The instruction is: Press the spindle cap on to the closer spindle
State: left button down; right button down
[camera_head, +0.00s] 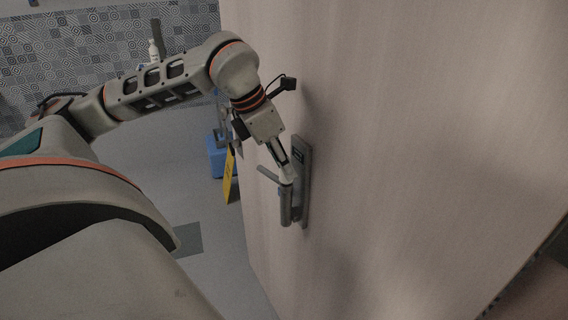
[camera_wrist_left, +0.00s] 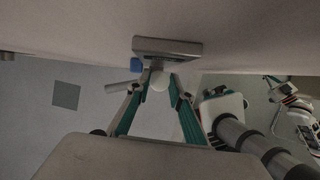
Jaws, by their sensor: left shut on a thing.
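My left gripper (camera_head: 288,177) is at grey hardware on a pale wooden panel, with its fingers pointing down toward it. Its fingers are shut on a pale rounded piece, probably the spindle cap (camera_wrist_left: 158,80), which shows between the green-edged fingertips in the left wrist view. The hardware has a grey plate (camera_head: 303,160), a side lever (camera_head: 267,174) and a grey cylinder (camera_head: 285,208). It looks like the closer. The cap overlaps the plate's near side in the wrist view (camera_wrist_left: 168,47). The spindle is hidden, and I cannot tell whether the cap touches it. My right gripper is not in view.
The wooden panel (camera_head: 420,130) fills the right side. Behind my left arm are a blue container (camera_head: 215,157), a yellow sign (camera_head: 230,175) and a white bottle (camera_head: 154,50) by the patterned wall. Grey floor left of the panel is mostly clear.

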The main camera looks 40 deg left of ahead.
pick_arm(q)
jog(key=shift+f, duration=0.5)
jog(key=c, duration=1.7)
grip_release()
jog(key=shift+r, duration=0.1)
jog(key=shift+a+r, duration=0.1)
jog(key=shift+r, duration=0.15)
jog(key=p+v, duration=0.1)
jog(key=v, duration=0.4)
jog(key=p+v, duration=0.2)
jog(key=v, duration=0.3)
jog(key=w+p+v, duration=0.1)
jog(key=v, duration=0.4)
jog(key=shift+d+r, duration=0.3)
